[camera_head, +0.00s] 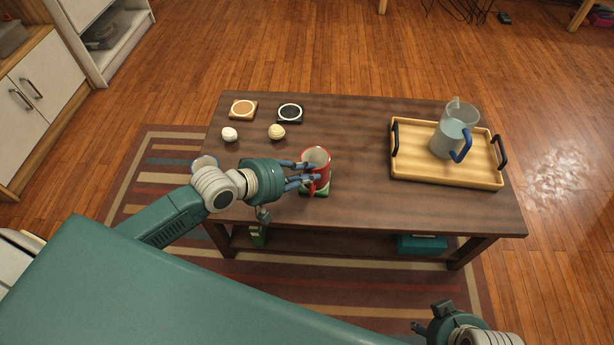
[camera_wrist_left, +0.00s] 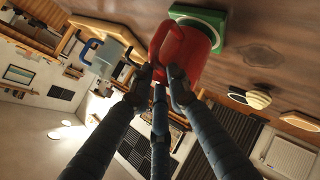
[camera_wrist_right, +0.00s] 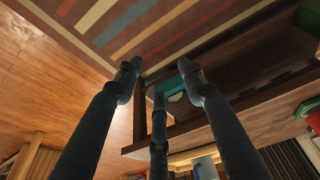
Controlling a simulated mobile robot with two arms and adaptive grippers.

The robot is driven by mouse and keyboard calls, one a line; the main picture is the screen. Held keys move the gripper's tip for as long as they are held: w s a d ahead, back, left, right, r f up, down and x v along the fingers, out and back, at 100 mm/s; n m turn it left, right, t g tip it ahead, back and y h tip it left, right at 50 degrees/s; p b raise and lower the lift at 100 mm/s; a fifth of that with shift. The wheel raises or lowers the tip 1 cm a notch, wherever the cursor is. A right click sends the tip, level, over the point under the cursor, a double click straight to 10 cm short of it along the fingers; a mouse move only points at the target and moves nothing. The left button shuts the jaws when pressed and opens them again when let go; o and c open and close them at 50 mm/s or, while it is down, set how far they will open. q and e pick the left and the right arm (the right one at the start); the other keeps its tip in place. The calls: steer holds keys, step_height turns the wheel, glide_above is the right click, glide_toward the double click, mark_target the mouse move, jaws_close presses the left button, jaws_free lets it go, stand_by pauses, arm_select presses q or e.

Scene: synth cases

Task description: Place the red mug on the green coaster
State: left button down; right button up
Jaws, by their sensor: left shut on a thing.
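The red mug (camera_head: 318,163) stands upright with its open top up near the front of the table. It also shows in the left wrist view (camera_wrist_left: 187,55). The green coaster (camera_head: 315,193) is directly under the mug, and its edge shows in the left wrist view (camera_wrist_left: 207,17). Mug and coaster appear to touch, with no clear gap between them. My left gripper (camera_head: 306,179) is shut on the mug from the left; its fingers meet the mug in the left wrist view (camera_wrist_left: 165,75). My right gripper (camera_wrist_right: 158,80) is open and empty, low in front of the table.
A wooden tray (camera_head: 415,172) with a pitcher (camera_head: 448,135) is at the right.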

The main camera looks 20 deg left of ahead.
arm_select(q)
steer(key=shift+f, duration=0.3)
arm_select(e)
steer(key=shift+s+r, duration=0.1)
steer(key=shift+r, duration=0.45)
arm_select(q)
steer(key=c, duration=1.6)
jaws_free()
steer(key=shift+f, duration=0.1)
steer(key=shift+c, duration=0.2)
steer(key=p+v, duration=0.3)
steer(key=v, duration=0.9)
steer(key=s+a+f+m+g+y, duration=0.1)
steer(key=s+f+m+g+y, duration=0.15)
steer(key=f, duration=0.55)
steer(key=s+f+m+g+y, duration=0.15)
steer(key=s+f, duration=0.25)
steer(key=f, duration=0.4)
steer(key=s+d+f+m+g+y, duration=0.2)
steer(key=s+d+f+m+g, duration=0.1)
steer(key=s+f, duration=0.6)
steer(key=shift+s+d+m, duration=0.35)
steer(key=shift+d+m, duration=0.05)
steer(key=shift+m, duration=0.5)
arm_select(e)
step_height(320, 180, down, 12)
steer(key=shift+s+f+g, duration=0.15)
steer(key=shift+s+g, duration=0.05)
steer(key=shift+g, duration=0.2)
steer(key=shift+a, duration=0.1)
